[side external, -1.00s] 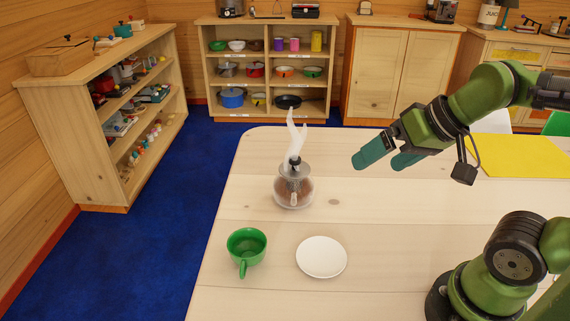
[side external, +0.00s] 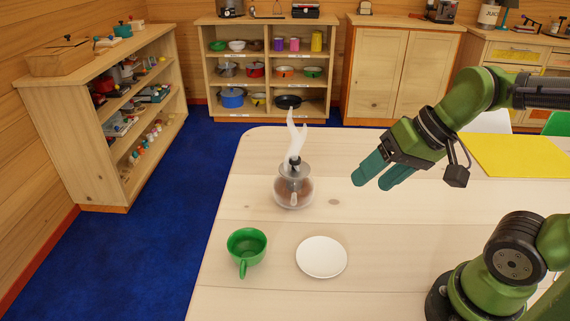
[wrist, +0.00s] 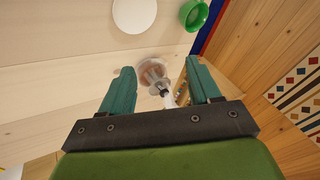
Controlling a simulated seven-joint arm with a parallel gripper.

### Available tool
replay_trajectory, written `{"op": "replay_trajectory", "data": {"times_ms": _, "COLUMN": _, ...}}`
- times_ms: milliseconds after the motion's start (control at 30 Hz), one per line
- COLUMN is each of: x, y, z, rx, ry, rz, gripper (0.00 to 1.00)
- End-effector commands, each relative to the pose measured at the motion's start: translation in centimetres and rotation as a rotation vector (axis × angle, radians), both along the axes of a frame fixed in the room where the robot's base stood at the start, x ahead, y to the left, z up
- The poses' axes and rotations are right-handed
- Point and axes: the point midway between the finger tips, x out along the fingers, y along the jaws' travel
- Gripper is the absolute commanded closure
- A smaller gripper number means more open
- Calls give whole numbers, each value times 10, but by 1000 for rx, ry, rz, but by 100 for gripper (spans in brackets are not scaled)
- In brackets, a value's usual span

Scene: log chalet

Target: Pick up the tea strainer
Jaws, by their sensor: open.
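A round glass pot (side external: 294,192) with a dark knob on top and white wisps rising above it stands upright on the pale wooden table (side external: 390,240). I cannot tell for sure whether this, or a part of it, is the tea strainer. My gripper (side external: 372,182) is in the air to the right of the pot in the side view, with its teal fingers apart and nothing between them. In the wrist view the pot (wrist: 155,68) shows beyond the gap between the fingertips (wrist: 160,76), apart from both. The fingers hide none of its top.
A green cup (side external: 247,246) and a white saucer (side external: 321,257) stand on the table nearer the camera, left of my arm's base. A yellow mat (side external: 520,156) lies at the right. The table around the pot is clear. Shelves stand beyond the table.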

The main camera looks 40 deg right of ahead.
Motion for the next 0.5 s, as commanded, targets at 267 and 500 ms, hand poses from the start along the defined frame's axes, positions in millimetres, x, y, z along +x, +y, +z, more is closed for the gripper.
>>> {"op": "replay_trajectory", "data": {"times_ms": 267, "x": 3, "y": 93, "z": -32, "rx": 723, "ry": 547, "rz": -132, "gripper": 38}}
{"op": "replay_trajectory", "data": {"times_ms": 500, "x": 86, "y": 105, "z": -24, "rx": 1450, "ry": 709, "rz": -465, "gripper": 38}}
